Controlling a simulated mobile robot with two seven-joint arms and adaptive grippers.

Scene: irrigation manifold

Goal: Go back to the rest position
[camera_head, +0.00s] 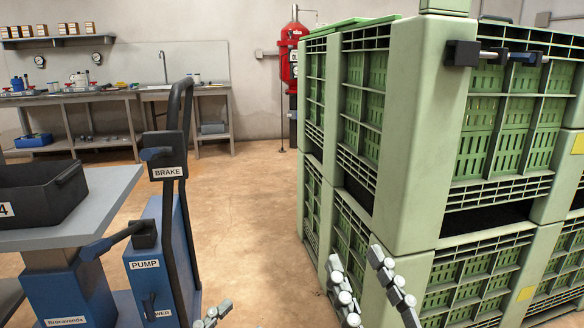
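My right gripper (356,258) shows at the bottom, right of the middle. Its grey fingers are spread apart with nothing between them, in front of the stacked green crates (419,130). I cannot tell how close it is to them. Of my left gripper (212,314), only a small finger part shows at the bottom edge, to the right of the blue pump cabinet (142,290). Its opening is out of view. The cabinet has a lever labelled PUMP (122,238) and a black BRAKE box (166,156) above it.
A grey table (110,195) with a black bin (72,200) stands at left. A handle bar (490,54) sticks out from the upper crates at right. Workbenches (60,98) and a red machine (290,50) stand at the back wall. Open floor (240,200) lies between pump and crates.

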